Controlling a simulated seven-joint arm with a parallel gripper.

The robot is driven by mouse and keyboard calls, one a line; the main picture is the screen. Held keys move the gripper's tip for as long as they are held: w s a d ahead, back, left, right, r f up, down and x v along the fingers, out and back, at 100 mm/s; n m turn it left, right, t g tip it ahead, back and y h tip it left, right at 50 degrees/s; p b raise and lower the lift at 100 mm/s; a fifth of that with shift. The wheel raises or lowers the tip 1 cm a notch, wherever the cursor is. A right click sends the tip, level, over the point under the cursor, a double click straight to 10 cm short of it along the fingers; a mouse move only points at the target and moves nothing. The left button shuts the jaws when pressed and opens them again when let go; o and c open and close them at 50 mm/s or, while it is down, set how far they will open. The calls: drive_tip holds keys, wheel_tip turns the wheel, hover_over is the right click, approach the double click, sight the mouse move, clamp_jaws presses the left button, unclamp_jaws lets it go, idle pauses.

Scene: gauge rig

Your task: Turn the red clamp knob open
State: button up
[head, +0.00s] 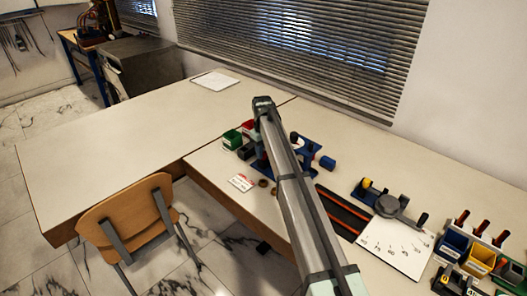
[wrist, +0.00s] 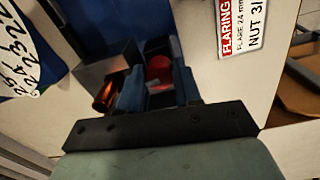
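The red clamp knob (wrist: 158,67) shows as a round red shape in the wrist view. It lies beyond and between the two blue fingers of my gripper (wrist: 158,82). The fingers stand apart, with a dark gap around the red shape, and I see no clear contact. A copper tube end (wrist: 105,91) and a grey metal block (wrist: 98,66) are left of the fingers. In the head view the blue rig (head: 308,160) shows on both sides of my arm, which hides its middle, the knob and my fingertips.
A white label card (head: 240,183) and small brown rings (head: 263,183) lie in front of the rig. Green (head: 232,139) and red bins stand behind-left. The left table (head: 130,135) is mostly clear.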

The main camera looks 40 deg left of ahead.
drive_tip(key=o, duration=0.5)
drive_tip(key=shift+c, duration=0.2)
drive_tip(key=shift+w, duration=0.1)
